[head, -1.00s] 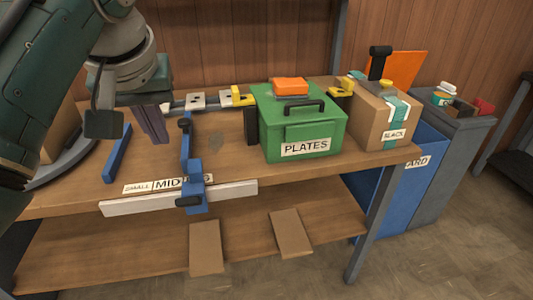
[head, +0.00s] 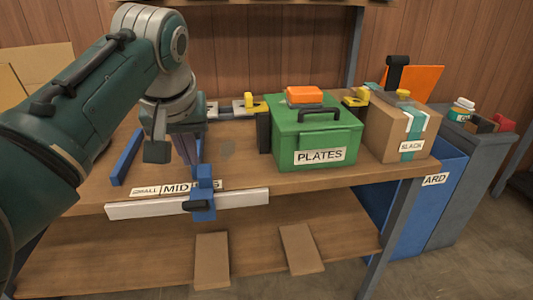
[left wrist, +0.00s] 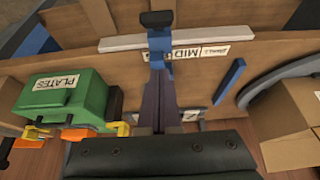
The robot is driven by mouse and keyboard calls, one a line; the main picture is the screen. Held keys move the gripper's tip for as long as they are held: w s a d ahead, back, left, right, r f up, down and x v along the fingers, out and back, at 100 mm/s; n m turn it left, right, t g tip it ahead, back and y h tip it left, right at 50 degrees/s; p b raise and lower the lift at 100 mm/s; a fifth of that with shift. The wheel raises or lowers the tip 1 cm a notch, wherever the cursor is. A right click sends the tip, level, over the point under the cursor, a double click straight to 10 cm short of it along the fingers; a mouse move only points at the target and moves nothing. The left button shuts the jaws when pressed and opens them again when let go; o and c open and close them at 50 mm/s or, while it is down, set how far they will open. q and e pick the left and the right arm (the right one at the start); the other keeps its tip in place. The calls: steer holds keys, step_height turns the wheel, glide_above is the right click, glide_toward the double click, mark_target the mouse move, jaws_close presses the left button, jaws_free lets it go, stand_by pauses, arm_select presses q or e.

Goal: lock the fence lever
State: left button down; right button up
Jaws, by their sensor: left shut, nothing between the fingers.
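The fence is a long white bar (head: 240,200) along the table's front edge, with a blue bracket (head: 203,185) across it. A short black lever handle (head: 195,205) sits low on the bracket's front. In the left wrist view the black handle (left wrist: 157,18) shows at the top, beyond the white bar (left wrist: 120,43). My left gripper (head: 191,162) is shut and empty, fingers pointing down just behind the bracket, over the blue arm. Its fingers (left wrist: 159,88) line up with the bracket in the left wrist view. Contact cannot be told. My right gripper is not in view.
A green PLATES box (head: 315,135) with an orange item on top stands to the right, beside a cardboard SLACK box (head: 400,130). A blue strip (head: 127,158) lies to the left. Two brown boards (head: 212,260) rest on the lower shelf.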

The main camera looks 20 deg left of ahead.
mark_target(199, 207)
arm_select(q)
steer(key=b+x, duration=0.1)
steer(key=x, duration=0.3)
steer(key=shift+f, duration=0.1)
steer(key=shift+s+d+f+p, duration=0.2)
steer(key=shift+s+d+f, duration=0.25)
steer(key=shift+s+f, duration=0.2)
steer(key=shift+s+d+f+p, duration=0.15)
steer(key=shift+s+d+f, duration=0.3)
steer(key=shift+s, duration=0.25)
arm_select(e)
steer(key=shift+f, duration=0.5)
arm_select(q)
steer(key=shift+a, duration=0.1)
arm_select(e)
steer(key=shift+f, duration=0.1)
